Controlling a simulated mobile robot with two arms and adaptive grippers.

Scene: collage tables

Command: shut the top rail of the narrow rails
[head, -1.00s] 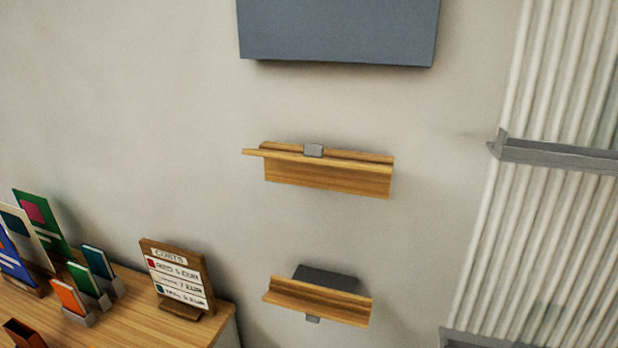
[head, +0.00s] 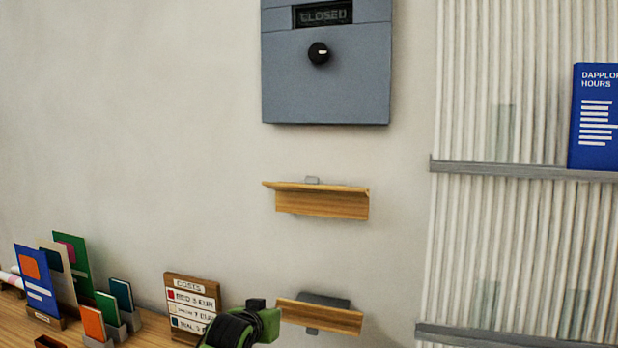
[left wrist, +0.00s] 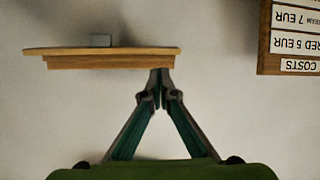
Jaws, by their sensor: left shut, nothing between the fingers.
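Two narrow wooden rails are on the wall in the head view, one above the other. The top rail (head: 321,203) has a thin upper strip whose left end sticks out past the front board, with a small grey tab above it. The lower rail (head: 320,317) has a dark grey block behind it and a grey tab below. My green left gripper (head: 258,318) is at the left end of the lower rail. In the left wrist view, my left gripper (left wrist: 160,90) is shut and empty, its tips beside one end of a rail (left wrist: 100,57); contact is unclear.
A grey-blue box (head: 325,85) with a knob and a CLOSED display hangs above the rails. A costs sign (head: 190,300) and several card holders stand on the table at left. A ribbed panel (head: 480,250) with grey ledges is at right. The wall between is bare.

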